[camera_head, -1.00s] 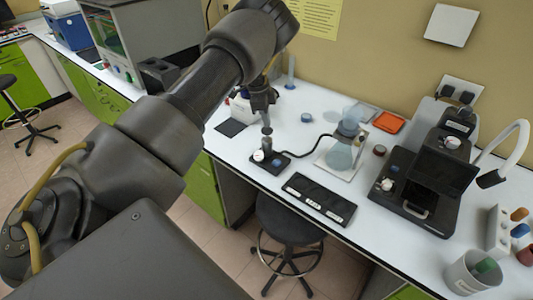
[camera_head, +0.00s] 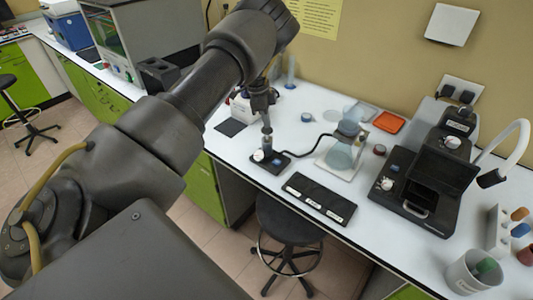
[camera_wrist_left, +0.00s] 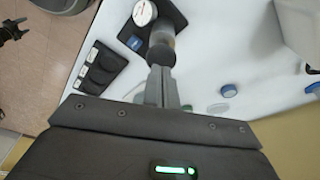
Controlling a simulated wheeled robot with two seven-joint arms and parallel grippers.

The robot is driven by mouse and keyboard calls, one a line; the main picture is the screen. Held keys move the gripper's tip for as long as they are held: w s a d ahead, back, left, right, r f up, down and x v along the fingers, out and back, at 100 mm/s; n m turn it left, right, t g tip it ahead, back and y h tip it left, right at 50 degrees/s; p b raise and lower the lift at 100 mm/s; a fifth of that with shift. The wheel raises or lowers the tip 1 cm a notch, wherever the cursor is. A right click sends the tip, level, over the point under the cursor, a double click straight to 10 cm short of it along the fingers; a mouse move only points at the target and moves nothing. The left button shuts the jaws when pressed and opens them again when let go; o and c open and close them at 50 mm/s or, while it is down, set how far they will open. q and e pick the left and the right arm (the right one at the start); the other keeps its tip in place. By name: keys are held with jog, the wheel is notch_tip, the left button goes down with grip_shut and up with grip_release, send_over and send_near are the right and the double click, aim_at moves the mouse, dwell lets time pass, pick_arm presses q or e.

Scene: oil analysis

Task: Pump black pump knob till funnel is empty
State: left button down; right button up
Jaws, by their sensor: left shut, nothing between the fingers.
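The vacuum pump (camera_head: 270,162) is a small black base with a white dial and a blue spot, near the table's front edge. Its upright pump knob (camera_head: 267,143) stands on it, and its dark cylindrical top shows in the left wrist view (camera_wrist_left: 162,42). My left gripper (camera_head: 266,126) is shut and empty, pointing down directly over the knob. Its fingertips overlap the knob's top in view; I cannot tell whether they touch. The glass funnel (camera_head: 350,119) sits on a flask (camera_head: 340,156) with bluish contents; its fill level is unclear. My right gripper is out of view.
A black hose (camera_head: 308,146) runs from the pump to the flask. A labelled black tray (camera_head: 319,199) lies in front. A black instrument (camera_head: 428,190) and an orange dish (camera_head: 389,122) stand to the right. A white container (camera_wrist_left: 298,25) is near the left gripper.

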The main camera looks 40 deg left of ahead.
pick_arm(q)
jog(key=shift+f+b, duration=0.8)
jog(key=shift+f, duration=0.9)
jog(key=shift+r, duration=0.2)
jog(key=shift+r+p, duration=1.45)
jog(key=shift+r, duration=0.25)
jog(key=shift+f, duration=0.15)
jog(key=shift+f+b, duration=1.05)
jog(key=shift+f, duration=0.65)
jog(key=shift+r+p, duration=1.25)
jog(key=shift+r, duration=0.55)
